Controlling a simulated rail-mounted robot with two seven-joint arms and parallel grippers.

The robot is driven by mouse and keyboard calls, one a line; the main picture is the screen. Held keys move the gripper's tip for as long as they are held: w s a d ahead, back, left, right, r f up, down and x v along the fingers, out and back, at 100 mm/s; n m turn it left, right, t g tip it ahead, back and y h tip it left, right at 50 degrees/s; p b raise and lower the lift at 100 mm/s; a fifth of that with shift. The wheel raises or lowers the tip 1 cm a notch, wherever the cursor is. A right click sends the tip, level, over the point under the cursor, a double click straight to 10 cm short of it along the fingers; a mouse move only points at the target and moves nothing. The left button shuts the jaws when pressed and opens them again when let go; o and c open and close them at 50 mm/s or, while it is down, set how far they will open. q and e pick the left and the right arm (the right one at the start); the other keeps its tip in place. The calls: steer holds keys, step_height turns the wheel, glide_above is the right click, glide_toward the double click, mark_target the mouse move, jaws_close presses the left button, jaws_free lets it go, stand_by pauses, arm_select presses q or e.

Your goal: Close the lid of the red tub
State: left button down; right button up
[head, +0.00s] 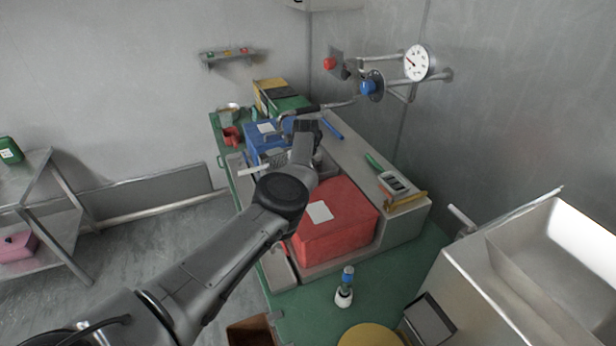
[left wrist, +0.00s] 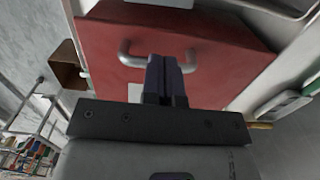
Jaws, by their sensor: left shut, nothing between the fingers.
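The red tub (head: 340,242) sits in a grey housing on the green bench. Its lid (head: 345,203) carries a white label and looks down or nearly down; I cannot tell whether a gap is left. In the left wrist view a red face (left wrist: 225,62) of the tub fills the upper middle, with a metal handle (left wrist: 128,57) on it. My left gripper (left wrist: 165,62) is shut and empty, its dark fingers overlapping the middle of the handle in the picture. I cannot tell whether they touch it. In the head view my arm crosses in front of the tub's left side and my fingertips cannot be made out.
Behind the tub stand a blue container (head: 262,138) and a yellow-and-black box (head: 270,92). A handheld device (head: 393,183) lies on the ledge to the right. A small bottle (head: 344,288) stands on the green bench in front.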

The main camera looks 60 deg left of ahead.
arm_select(q)
steer(key=shift+a+f, duration=0.1)
steer(key=shift+f, duration=0.35)
step_height(320, 180, up, 14)
steer(key=a+p, duration=0.2)
steer(key=p, duration=0.2)
steer(key=shift+w+a+r+p, duration=0.25)
steer(key=shift+w+a+p, duration=0.05)
steer(key=shift+w+p, duration=0.05)
